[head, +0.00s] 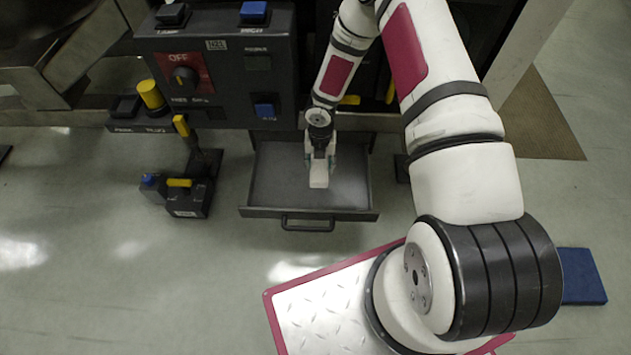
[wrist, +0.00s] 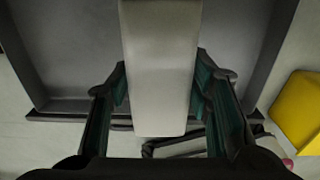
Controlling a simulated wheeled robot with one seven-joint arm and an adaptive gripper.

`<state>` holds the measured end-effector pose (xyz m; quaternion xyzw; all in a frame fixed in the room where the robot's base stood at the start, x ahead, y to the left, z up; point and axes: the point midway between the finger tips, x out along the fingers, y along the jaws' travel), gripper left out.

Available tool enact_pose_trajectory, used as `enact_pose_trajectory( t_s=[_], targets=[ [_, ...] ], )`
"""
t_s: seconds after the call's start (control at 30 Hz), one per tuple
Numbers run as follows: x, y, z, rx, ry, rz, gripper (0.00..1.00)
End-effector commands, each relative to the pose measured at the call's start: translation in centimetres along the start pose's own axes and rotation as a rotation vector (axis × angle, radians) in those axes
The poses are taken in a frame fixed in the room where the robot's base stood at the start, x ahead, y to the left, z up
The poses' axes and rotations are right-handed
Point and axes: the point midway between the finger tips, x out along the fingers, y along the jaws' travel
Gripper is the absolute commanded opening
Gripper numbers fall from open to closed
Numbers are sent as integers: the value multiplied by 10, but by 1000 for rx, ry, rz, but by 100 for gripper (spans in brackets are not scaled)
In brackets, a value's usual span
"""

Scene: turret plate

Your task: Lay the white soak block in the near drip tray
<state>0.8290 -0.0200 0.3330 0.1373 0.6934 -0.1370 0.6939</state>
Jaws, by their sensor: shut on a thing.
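The white soak block (head: 319,177) is held in my gripper (head: 320,160). In the wrist view the block (wrist: 160,65) is a long pale bar between the two green-lined fingers, which press on its sides. The grey drip tray (head: 270,185) is pulled out below the control panel, with a black handle at its front. In the head view my gripper and the block appear over the tray's middle. The tray also shows behind the block in the wrist view (wrist: 65,55). I cannot tell whether the block touches the tray floor.
A dark control panel (head: 222,70) with a red OFF switch rises behind the tray. A black box with yellow and blue parts (head: 186,200) stands on the floor to the left. A blue pad (head: 582,276) lies at the right. The floor in front of the tray's left side is clear.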

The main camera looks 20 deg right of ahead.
Motion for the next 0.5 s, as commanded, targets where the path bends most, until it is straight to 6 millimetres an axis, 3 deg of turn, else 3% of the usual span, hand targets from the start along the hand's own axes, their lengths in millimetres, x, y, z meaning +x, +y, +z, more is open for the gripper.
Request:
enact_pose_trajectory(
  t_s=[0.2,0.5],
  targets=[
    [43,0,-1,1,2,0,18],
    [74,0,-1,3,2,-1,18]
  ],
)
